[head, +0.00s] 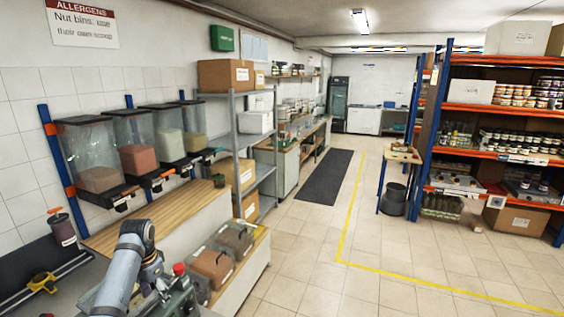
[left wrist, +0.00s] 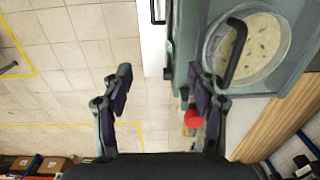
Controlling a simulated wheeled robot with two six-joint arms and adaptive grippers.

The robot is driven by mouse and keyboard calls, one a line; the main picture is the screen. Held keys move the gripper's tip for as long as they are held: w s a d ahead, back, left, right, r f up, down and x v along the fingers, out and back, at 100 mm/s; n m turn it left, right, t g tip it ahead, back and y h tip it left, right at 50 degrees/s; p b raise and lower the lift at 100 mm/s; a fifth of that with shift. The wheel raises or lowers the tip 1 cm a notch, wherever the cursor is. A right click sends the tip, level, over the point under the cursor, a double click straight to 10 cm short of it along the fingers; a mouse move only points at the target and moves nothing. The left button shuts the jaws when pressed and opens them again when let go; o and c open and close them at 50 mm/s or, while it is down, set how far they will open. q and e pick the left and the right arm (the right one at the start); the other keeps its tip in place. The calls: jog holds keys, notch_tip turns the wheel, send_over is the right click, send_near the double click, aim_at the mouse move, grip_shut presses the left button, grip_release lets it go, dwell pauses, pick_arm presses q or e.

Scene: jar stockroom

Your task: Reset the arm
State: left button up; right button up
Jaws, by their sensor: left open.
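My left arm (head: 128,262) rises from the bottom left of the head view, over the near end of the counter. Its gripper's fingers are not clear there. In the left wrist view my left gripper (left wrist: 161,88) is open, its two dark fingers wide apart with nothing between them. Below the fingers are pale floor tiles and the edge of a grey-green unit. A red knob (left wrist: 193,120) shows beside the right finger; it also shows next to my arm in the head view (head: 179,268). My right gripper is in neither view.
Clear dispensers (head: 137,148) hang on the left wall above a wooden-topped counter (head: 160,213). Lidded brown bins (head: 212,265) stand near my arm. In the left wrist view a round tub (left wrist: 262,45) lies under a black handle. Shelving (head: 432,130) stands right. The central floor (head: 305,245) is clear.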

pick_arm(q)
jog(key=s+d+f+n+t, duration=0.1)
jog(key=s+d+f, duration=0.3)
jog(key=s+f, duration=0.2)
jog(key=s+d+f+t, duration=0.1)
jog(key=s+d+f, duration=0.2)
jog(key=s+f, duration=0.3)
jog(key=s+d+r+n+t, duration=0.1)
jog(key=s+d+r, duration=0.1)
jog(key=s, duration=0.6)
jog(key=s+d+r+n+t, duration=0.1)
jog(key=s+d+n, duration=0.15)
jog(key=s, duration=0.45)
jog(key=s+a+f+g+b, duration=0.15)
jog(key=f+b, duration=0.25)
jog(key=f, duration=1.4)
jog(key=s+a+f+g+b, duration=0.1)
jog(key=s+f+b, duration=0.3)
jog(key=f, duration=1.5)
jog(key=s+f+b, duration=0.5)
jog(key=s+f, duration=1)
jog(key=f, duration=0.2)
jog(key=shift+s+a+f, duration=0.35)
jog(key=shift+a+f, duration=0.05)
jog(key=shift+a, duration=0.05)
pick_arm(e)
notch_tip(320, 180, down, 13)
jog(key=w, duration=0.1)
jog(key=shift+w, duration=0.3)
